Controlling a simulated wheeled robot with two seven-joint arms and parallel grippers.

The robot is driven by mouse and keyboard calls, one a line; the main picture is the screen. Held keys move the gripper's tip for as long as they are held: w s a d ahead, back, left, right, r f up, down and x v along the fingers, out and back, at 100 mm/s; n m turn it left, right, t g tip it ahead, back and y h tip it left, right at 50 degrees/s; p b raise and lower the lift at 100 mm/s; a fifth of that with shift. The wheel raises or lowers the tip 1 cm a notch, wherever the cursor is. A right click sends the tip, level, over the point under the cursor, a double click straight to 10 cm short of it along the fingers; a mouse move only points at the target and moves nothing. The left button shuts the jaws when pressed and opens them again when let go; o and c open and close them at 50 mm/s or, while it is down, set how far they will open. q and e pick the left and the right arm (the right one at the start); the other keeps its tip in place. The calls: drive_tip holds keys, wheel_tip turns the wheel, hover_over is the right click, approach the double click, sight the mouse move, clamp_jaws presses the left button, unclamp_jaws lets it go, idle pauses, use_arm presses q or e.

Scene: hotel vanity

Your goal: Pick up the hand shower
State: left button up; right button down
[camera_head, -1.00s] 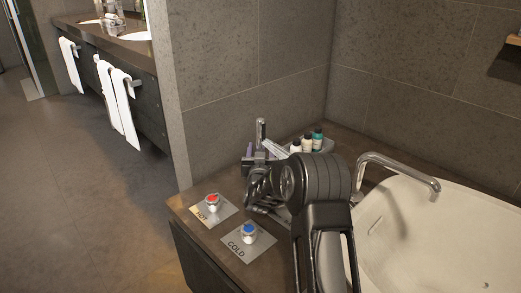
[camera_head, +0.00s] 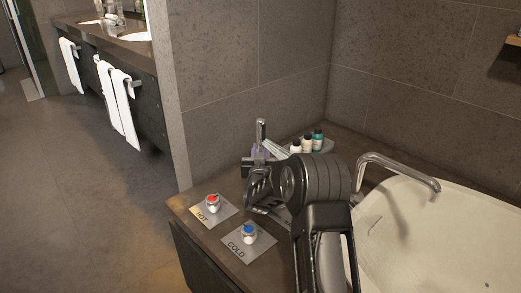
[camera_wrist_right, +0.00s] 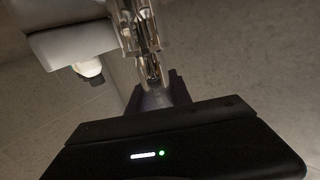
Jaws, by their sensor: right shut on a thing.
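The hand shower (camera_head: 261,132) is a chrome upright piece near the back left corner of the tub deck. Its top shows above my right gripper (camera_head: 261,162), which hides its lower part. In the right wrist view the chrome shower (camera_wrist_right: 138,30) runs down to the dark fingers of my right gripper (camera_wrist_right: 157,90), which are shut on it. The hand shower still stands upright at its place on the deck. My left gripper is not in view.
Small bottles (camera_head: 307,144) stand on a tray behind my right arm. The hot knob (camera_head: 212,203) and cold knob (camera_head: 249,234) are in front. A chrome spout (camera_head: 405,170) arches over the white tub (camera_head: 450,235). A wall rises close behind.

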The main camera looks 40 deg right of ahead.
sight(262, 123)
drive_tip(key=shift+r, duration=0.1)
idle(0.4)
wheel_tip(262, 123, up, 10)
drive_tip(key=p, duration=0.3)
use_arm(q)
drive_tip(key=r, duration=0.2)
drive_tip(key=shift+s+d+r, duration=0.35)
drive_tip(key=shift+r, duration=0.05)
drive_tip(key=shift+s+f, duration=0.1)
use_arm(e)
drive_tip(key=shift+s, duration=0.1)
